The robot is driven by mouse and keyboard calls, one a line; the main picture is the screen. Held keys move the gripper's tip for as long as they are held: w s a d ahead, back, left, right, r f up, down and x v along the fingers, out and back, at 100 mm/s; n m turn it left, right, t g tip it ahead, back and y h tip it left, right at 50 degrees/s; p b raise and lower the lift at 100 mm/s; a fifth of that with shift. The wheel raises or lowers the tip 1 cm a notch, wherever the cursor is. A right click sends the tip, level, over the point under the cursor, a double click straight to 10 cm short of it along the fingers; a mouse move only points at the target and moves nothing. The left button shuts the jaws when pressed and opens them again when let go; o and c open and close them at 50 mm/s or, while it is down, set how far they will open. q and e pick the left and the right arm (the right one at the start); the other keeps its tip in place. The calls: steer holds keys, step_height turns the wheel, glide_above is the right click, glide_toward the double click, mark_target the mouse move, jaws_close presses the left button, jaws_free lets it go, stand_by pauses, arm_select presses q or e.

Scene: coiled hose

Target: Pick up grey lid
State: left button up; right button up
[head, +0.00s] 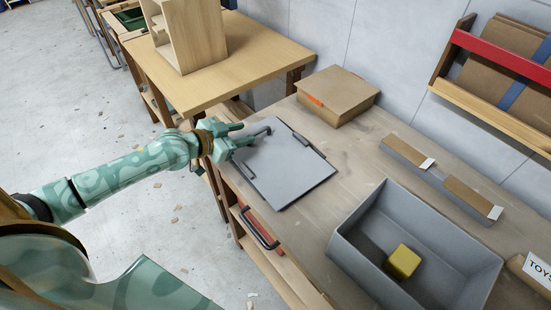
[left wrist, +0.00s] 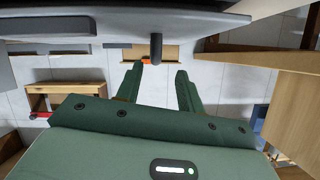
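The grey lid (head: 287,172) lies flat on the workbench, left of the open grey bin (head: 350,245). It has dark handles at its edges; one handle (head: 262,131) is at its far left corner. My left gripper (head: 247,138) is at that corner, close to the handle. In the left wrist view its two green fingers (left wrist: 158,82) are spread apart, with nothing held between them. A dark post of the handle (left wrist: 156,48) hangs from the lid (left wrist: 160,20) in line with the gap. I cannot tell whether anything touches. My right gripper is not in view.
The bin holds a yellow cube (head: 404,261). A closed cardboard box (head: 338,93) stands behind the lid, by the wall. A long grey tray with cardboard pieces (head: 440,178) lies behind the bin. A wooden table (head: 245,62) with a wooden shelf unit (head: 187,35) is beyond my left gripper.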

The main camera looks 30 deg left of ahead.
mark_target(257, 133)
arm_select(q)
steer(key=x, duration=0.2)
steer(key=b+x, duration=0.2)
steer(key=x, duration=0.1)
steer(key=shift+d+f, duration=0.35)
steer(key=shift+d, duration=0.05)
steer(key=shift+r, duration=0.1)
jaws_close()
